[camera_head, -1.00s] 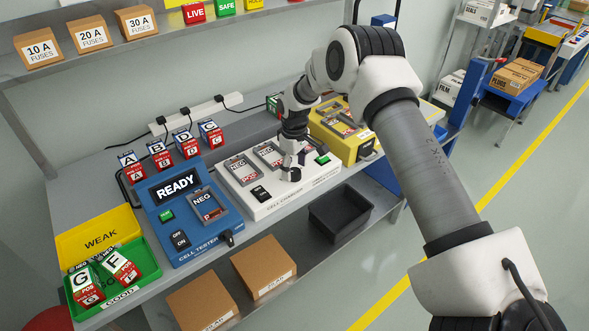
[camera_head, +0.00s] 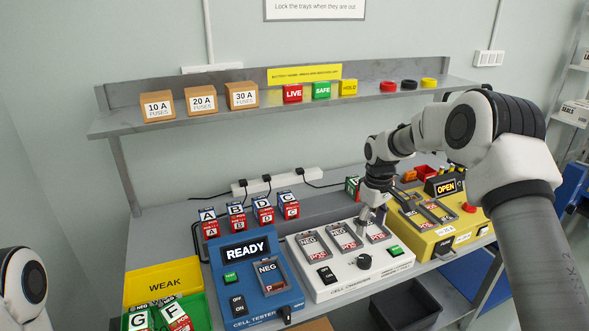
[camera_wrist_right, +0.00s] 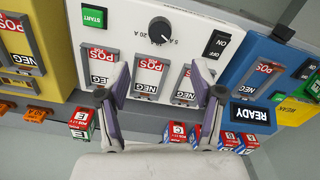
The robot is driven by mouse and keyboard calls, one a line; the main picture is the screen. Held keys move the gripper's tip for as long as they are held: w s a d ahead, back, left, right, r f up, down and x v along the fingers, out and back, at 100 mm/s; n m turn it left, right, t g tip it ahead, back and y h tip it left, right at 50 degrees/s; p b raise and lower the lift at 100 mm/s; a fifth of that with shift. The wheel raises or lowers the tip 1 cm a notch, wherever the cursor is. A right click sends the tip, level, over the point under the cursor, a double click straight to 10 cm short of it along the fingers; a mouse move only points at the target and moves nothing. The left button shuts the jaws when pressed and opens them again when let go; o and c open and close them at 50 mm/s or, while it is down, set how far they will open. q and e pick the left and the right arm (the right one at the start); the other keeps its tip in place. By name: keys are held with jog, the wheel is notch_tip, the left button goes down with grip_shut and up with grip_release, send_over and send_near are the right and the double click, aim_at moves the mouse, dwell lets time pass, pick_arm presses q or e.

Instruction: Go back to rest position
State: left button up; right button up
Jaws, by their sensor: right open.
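My right gripper (camera_head: 366,222) hangs above the back right of the white cell charger (camera_head: 325,292), over its rightmost bay. In the right wrist view its two fingers stand apart (camera_wrist_right: 160,72), with no object between them. Charger bays and the knob (camera_wrist_right: 161,30) show beyond the fingertips. In the head view my right arm comes in from the right and reaches across the yellow unit. A white and black part of my left arm (camera_head: 22,290) shows at the left edge; its gripper is outside the picture.
The blue cell tester (camera_head: 225,307) reads READY. Yellow WEAK (camera_head: 150,285) and green GOOD trays lie at left. The yellow unit (camera_head: 450,238) reads OPEN. A shelf (camera_head: 140,122) spans above; a black bin (camera_head: 410,305) sits below.

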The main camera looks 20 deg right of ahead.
jog(key=shift+n+g, duration=0.3)
jog(key=shift+g, duration=0.6)
jog(key=s+f, duration=0.1)
jog(key=f, duration=0.1)
jog(key=s+a+f, duration=0.1)
jog(key=f, duration=0.1)
jog(key=s+a+f, duration=0.1)
jog(key=f, duration=0.2)
jog(key=shift+s, duration=0.3)
jog(key=s+a+f+g, duration=0.2)
jog(key=s+a+f, duration=0.1)
jog(key=s+f, duration=0.45)
jog(key=s+a+f+g, duration=0.1)
jog(key=s+a+f, duration=0.3)
jog(key=s+f, duration=0.35)
jog(key=s+a+f+m+t, duration=0.2)
jog(key=s, duration=0.7)
jog(key=s+a+f+m+t, duration=0.1)
jog(key=s+a+m+t, duration=0.1)
jog(key=s, duration=0.7)
jog(key=shift+s+a+f+m+t, duration=0.4)
jog(key=shift+a+m, duration=0.1)
jog(key=shift+a, duration=0.05)
